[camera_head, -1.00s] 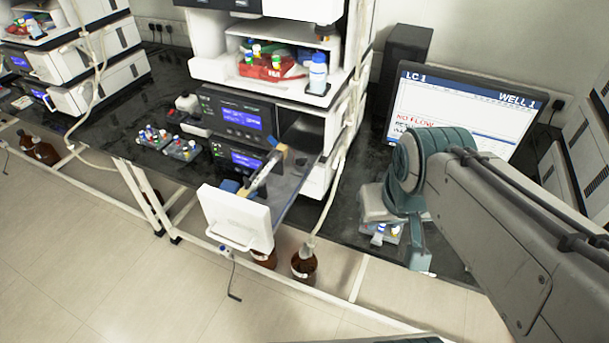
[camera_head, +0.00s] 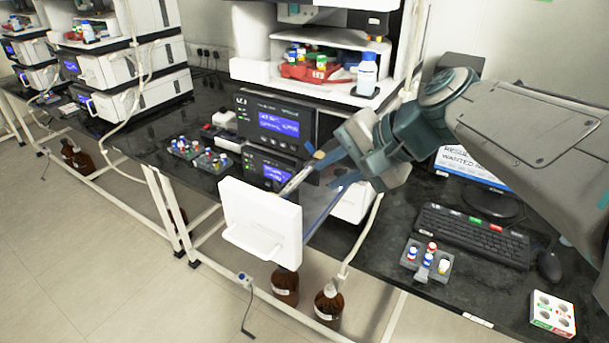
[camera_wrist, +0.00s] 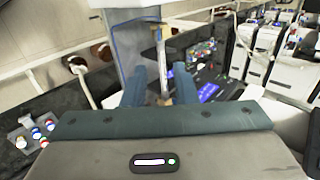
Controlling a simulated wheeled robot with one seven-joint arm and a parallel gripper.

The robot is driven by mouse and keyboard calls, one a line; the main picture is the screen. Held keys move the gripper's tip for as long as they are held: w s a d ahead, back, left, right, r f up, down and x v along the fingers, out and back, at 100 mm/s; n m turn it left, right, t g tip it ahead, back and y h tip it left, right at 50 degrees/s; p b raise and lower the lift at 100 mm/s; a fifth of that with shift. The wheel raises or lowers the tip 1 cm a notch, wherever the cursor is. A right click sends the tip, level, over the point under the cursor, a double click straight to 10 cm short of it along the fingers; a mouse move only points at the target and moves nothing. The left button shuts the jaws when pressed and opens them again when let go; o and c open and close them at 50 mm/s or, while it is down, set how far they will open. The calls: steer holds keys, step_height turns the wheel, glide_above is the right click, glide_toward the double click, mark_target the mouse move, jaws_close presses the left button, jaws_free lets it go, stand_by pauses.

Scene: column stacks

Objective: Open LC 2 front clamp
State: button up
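A thin metal column (camera_head: 296,181) lies in the pulled-out drawer behind its white front panel (camera_head: 262,225). In the wrist view, the column (camera_wrist: 160,62) has a tan clamp piece (camera_wrist: 165,101) at its near end and another small tan piece (camera_wrist: 155,25) at its far end. I cannot tell whether either clamp is open or closed. My gripper (camera_head: 328,166) is above the drawer, near the column's rear end. In the wrist view, its two blue-grey fingers (camera_wrist: 161,86) are apart on either side of the column, with no visible grip. The unit's label is not clearly legible.
A stack with a red tray (camera_head: 308,72) and a bottle (camera_head: 367,75) stands above the drawer unit. Vial racks (camera_head: 197,154) are left of it. A keyboard (camera_head: 470,235), monitor and vial block (camera_head: 427,262) are at right. Brown bottles (camera_head: 285,285) stand below the drawer.

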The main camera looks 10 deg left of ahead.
mark_target(288, 195)
steer(key=x, duration=1.3)
steer(key=shift+s, duration=0.1)
jaws_close()
